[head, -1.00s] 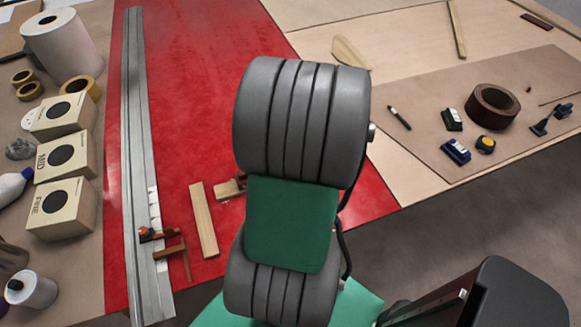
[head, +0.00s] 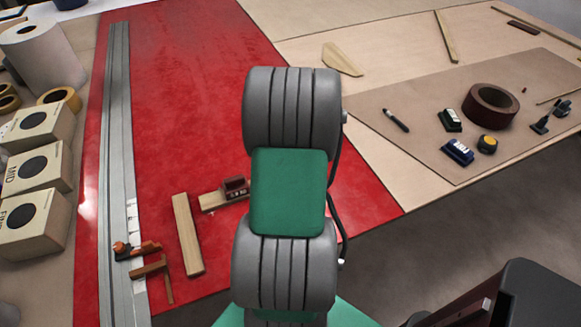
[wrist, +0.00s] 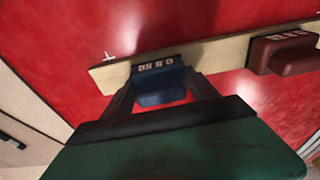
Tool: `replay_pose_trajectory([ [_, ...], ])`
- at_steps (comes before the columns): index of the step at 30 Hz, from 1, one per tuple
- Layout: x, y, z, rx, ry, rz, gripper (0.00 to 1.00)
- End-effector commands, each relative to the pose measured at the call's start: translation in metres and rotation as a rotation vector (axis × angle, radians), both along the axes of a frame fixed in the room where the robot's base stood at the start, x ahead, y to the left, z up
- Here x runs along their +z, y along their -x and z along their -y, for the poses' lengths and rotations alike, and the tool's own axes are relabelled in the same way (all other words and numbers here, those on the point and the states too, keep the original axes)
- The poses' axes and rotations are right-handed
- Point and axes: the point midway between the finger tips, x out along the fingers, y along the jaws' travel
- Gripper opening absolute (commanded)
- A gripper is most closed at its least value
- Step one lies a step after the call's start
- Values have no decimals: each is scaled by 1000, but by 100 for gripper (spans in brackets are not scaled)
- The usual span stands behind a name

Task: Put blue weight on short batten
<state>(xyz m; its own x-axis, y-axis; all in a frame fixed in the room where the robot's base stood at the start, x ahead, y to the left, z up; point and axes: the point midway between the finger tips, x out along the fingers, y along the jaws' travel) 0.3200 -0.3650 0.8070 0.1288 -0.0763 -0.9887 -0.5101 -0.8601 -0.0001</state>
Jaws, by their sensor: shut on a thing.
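A blue weight (wrist: 160,82) with a white label shows in the wrist view between the fingers of my gripper (wrist: 162,88), which is shut on it. The weight overlaps a pale wooden batten (wrist: 222,53); I cannot tell whether it touches it. A maroon weight (wrist: 284,50) sits on that batten, to the right in the wrist view. In the head view the batten (head: 212,201) and maroon weight (head: 235,187) stick out left of my arm. My arm hides my gripper and the held weight there. A second wooden piece (head: 188,235) lies to the left.
Boxes (head: 32,168) stand at the far left. Another blue block (head: 458,151), a green block (head: 450,119) and a tape roll (head: 491,107) are right.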

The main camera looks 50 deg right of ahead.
Motion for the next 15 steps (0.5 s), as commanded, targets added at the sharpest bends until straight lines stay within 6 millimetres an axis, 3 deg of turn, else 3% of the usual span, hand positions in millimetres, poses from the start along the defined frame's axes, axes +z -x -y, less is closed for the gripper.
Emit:
replay_pose_trajectory([
  [5,-2,-1,1,0,2,2,0],
  [6,-3,0,0,0,-1,-1,70],
  [13,-3,0,0,0,-1,-1,89],
  [15,-3,0,0,0,-1,-1,90],
])
